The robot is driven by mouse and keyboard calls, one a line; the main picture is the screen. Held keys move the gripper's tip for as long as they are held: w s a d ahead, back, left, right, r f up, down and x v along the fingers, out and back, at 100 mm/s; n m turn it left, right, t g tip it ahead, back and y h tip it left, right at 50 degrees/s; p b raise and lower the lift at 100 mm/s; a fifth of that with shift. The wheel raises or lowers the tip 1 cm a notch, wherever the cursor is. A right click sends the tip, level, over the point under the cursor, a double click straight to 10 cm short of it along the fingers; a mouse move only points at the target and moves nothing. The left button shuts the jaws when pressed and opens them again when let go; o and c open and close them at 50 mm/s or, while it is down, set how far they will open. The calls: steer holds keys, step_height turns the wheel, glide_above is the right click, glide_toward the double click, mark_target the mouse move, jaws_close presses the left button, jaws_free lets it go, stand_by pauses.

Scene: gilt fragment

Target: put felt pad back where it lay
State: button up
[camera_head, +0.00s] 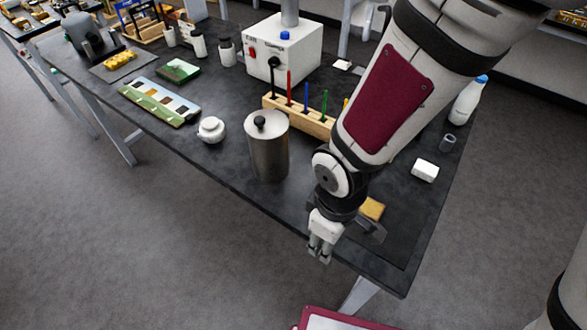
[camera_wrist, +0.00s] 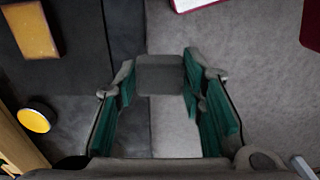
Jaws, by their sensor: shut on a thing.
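My gripper (camera_head: 321,252) points down at the front edge of the black table (camera_head: 228,158), near its right-hand corner. In the wrist view its green-padded fingers (camera_wrist: 160,85) are closed on the sides of a flat dark grey piece, which I take for the felt pad (camera_wrist: 160,73). The pad sits at the fingertips, with table and floor below it. I cannot make the pad out in the head view. No marked resting spot for it is clear.
A tan block (camera_head: 373,208) lies close right of my gripper. A metal cylinder (camera_head: 268,146) stands to the left, before a wooden rack (camera_head: 312,122) of coloured rods. A white block (camera_head: 425,170) lies farther right. The table's front right corner looks bare.

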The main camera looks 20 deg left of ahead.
glide_above(304, 199)
steer(key=shift+s+d+f+p, duration=0.1)
steer(key=shift+f+p, duration=0.35)
steer(key=shift+f, duration=0.3)
steer(key=shift+f+p, duration=0.35)
steer(key=shift+f, duration=1.4)
steer(key=shift+f, duration=0.1)
steer(key=o, duration=1.1)
step_height(304, 199, up, 12)
steer(key=b, duration=0.1)
